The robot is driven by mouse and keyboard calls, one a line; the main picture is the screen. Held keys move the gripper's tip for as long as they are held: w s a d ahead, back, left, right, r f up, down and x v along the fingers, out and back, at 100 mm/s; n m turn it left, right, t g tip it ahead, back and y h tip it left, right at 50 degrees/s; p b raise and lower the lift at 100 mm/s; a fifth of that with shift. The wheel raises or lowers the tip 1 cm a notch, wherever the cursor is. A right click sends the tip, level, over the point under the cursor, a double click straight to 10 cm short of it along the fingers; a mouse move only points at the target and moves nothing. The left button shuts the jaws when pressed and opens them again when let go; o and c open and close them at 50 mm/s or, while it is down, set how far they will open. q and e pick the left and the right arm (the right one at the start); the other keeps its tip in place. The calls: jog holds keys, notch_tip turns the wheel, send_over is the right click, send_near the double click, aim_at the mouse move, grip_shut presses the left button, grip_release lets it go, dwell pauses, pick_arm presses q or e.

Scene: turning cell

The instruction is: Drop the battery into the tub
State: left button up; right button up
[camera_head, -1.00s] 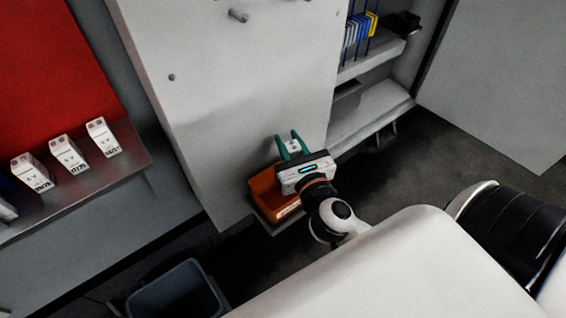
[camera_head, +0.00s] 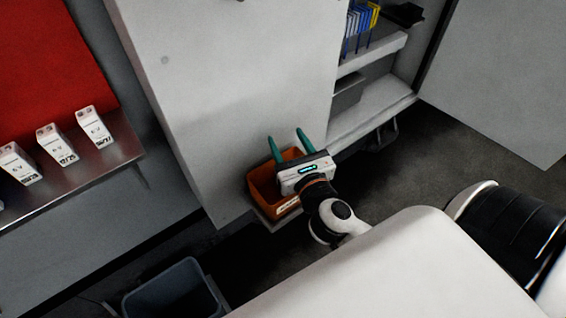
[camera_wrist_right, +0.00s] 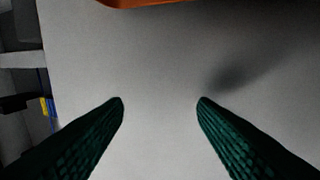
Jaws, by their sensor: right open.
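The orange tub (camera_head: 264,186) stands on a small ledge against the pale panel in the head view; only its edge (camera_wrist_right: 180,3) shows at the top of the right wrist view. My right gripper (camera_head: 287,136) is over the tub with its green fingers spread wide. Nothing is between the fingers (camera_wrist_right: 161,101) in the wrist view. The battery that was in this gripper is not visible now; the gripper body hides part of the tub's inside. My left gripper is out of view.
Several white 6V batteries, one of them a box (camera_head: 57,145), stand on a metal shelf (camera_head: 110,160) at the left. A grey bin (camera_head: 175,290) is on the floor below. A shelf unit (camera_head: 375,105) with blue and yellow items is at the right.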

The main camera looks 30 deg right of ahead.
jog(key=s+a+b, duration=0.1)
jog(key=s+a, duration=0.1)
jog(key=s, duration=0.9)
jog(key=shift+s, duration=0.4)
jog(key=shift+a+b, duration=0.1)
jog(key=shift+b, duration=0.2)
